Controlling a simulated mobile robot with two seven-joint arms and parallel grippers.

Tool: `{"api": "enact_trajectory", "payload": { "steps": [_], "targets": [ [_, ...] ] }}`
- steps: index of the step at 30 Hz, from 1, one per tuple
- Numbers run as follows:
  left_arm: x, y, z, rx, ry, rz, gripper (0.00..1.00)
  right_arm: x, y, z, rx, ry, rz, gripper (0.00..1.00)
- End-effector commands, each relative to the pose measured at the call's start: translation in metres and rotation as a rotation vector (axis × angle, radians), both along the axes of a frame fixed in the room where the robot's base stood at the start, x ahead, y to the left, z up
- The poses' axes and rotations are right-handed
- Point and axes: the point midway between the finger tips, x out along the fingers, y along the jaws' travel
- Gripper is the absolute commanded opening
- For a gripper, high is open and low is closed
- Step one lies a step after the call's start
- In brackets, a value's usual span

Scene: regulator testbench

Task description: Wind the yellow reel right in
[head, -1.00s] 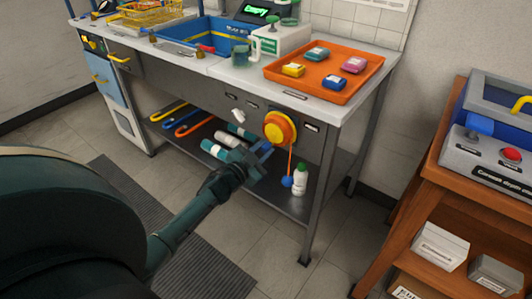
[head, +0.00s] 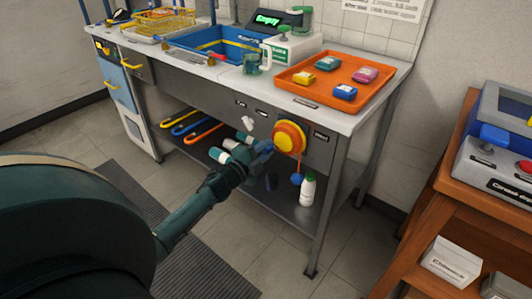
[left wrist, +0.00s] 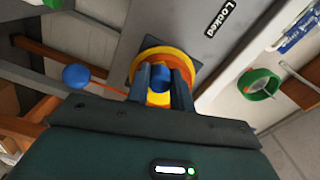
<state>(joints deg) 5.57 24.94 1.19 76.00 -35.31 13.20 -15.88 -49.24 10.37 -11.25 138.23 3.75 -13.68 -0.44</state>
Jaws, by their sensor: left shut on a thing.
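The yellow reel (head: 289,137) with its orange rim sits on the front panel of the bench, near its right end. An orange cord hangs from it to a blue ball (head: 296,179), above the lower shelf. In the left wrist view the reel (left wrist: 181,52) lies straight ahead, and the ball (left wrist: 76,76) is off to the left. My left gripper (head: 266,148) is at the reel's left side. In the wrist view its fingers (left wrist: 162,77) are shut on a blue knob (left wrist: 161,74) in front of the reel's face. My right gripper is out of view.
A white bottle (head: 308,189) stands on the lower shelf near the blue ball. An orange tray (head: 312,95) with several coloured packs is on the bench top above. A wooden stand (head: 420,230) is at the right, with clear floor between it and the bench.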

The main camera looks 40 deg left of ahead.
Motion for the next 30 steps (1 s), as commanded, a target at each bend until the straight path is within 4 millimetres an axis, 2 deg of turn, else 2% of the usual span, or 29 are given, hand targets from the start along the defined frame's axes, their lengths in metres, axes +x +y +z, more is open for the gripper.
{"api": "enact_trajectory", "payload": {
  "steps": [20,21,28,30],
  "targets": [
    [-0.0003,0.0014,0.0015,0.06,-0.003,0.0,0.0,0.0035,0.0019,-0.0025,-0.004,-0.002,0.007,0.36],
    [-0.0003,0.0014,0.0015,0.06,-0.003,0.0,0.25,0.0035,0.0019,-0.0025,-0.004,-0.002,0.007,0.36],
    [-0.0001,0.0013,0.0017,0.059,-0.004,0.0,0.44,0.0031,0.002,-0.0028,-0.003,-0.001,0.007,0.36],
    [-0.0001,0.0012,0.0019,0.059,-0.004,0.0,0.44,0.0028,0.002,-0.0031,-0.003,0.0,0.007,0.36]
  ]
}}
